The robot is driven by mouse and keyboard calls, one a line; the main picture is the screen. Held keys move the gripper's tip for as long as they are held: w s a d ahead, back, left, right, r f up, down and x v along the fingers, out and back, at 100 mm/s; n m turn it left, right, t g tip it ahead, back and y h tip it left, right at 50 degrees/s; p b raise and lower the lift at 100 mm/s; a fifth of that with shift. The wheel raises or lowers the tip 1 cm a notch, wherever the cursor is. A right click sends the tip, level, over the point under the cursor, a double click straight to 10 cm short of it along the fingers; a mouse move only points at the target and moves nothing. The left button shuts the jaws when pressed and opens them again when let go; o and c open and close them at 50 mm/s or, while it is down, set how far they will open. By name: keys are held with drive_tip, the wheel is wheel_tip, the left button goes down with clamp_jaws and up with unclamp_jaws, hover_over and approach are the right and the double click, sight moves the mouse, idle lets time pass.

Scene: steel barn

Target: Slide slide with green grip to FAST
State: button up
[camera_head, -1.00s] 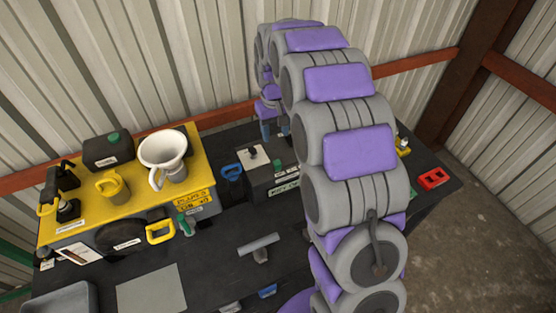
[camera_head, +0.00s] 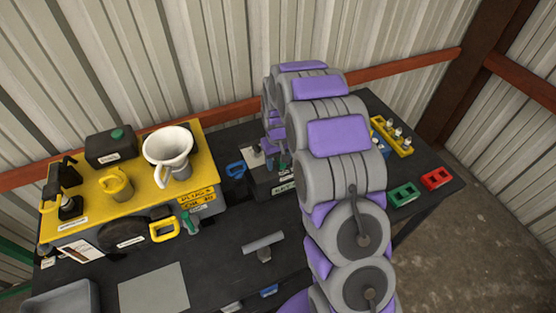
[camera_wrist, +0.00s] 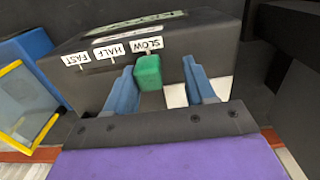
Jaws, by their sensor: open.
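In the wrist view the green grip (camera_wrist: 148,73) sticks out of a dark box (camera_wrist: 90,80), below the SLOW label (camera_wrist: 142,46). The HALF label (camera_wrist: 107,52) and the FAST label (camera_wrist: 75,59) lie to its left. My gripper (camera_wrist: 162,74) is open, with its two blue fingers on either side of the grip. The grip is close to the left finger; I cannot tell if they touch. A gap shows between grip and right finger. In the head view the box (camera_head: 264,187) is partly hidden behind my arm.
A blue-handled item (camera_head: 237,169) stands left of the box. A yellow bench unit (camera_head: 130,185) with a white funnel jug (camera_head: 168,146) is farther left. Green (camera_head: 404,194) and red (camera_head: 437,178) pieces and a yellow rack (camera_head: 391,136) lie right of my arm.

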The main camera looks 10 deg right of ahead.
drive_tip(key=shift+s+r, duration=0.15)
drive_tip(key=shift+s+d, duration=0.1)
drive_tip(key=shift+d, duration=0.8)
drive_tip(key=shift+c, duration=1.1)
drive_tip(key=c, duration=0.3)
drive_tip(key=shift+a, duration=0.5)
drive_tip(key=c, duration=0.5)
drive_tip(key=shift+d, duration=0.1)
clamp_jaws()
